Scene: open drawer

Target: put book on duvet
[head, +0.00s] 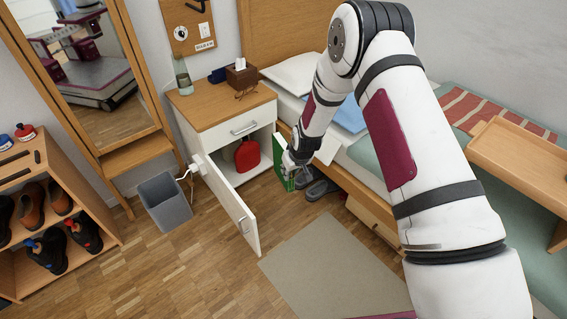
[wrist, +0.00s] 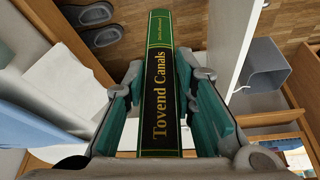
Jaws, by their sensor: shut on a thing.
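A green book (head: 282,170) stands upright in front of the right side of the nightstand's open lower compartment. In the wrist view the black spine of the book (wrist: 162,95) reads "Tovend Canals", between the teal finger pads. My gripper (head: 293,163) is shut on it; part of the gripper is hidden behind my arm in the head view. The grey-green duvet (head: 429,125) covers the bed on the right, partly hidden by my arm.
The nightstand (head: 205,110) has its door (head: 228,205) swung open; a red item (head: 247,154) is inside. Slippers (head: 320,188) lie beside the bed. A grey bin (head: 165,202) stands left. A wooden tray table (head: 525,160) stands over the bed. A rug covers the front floor.

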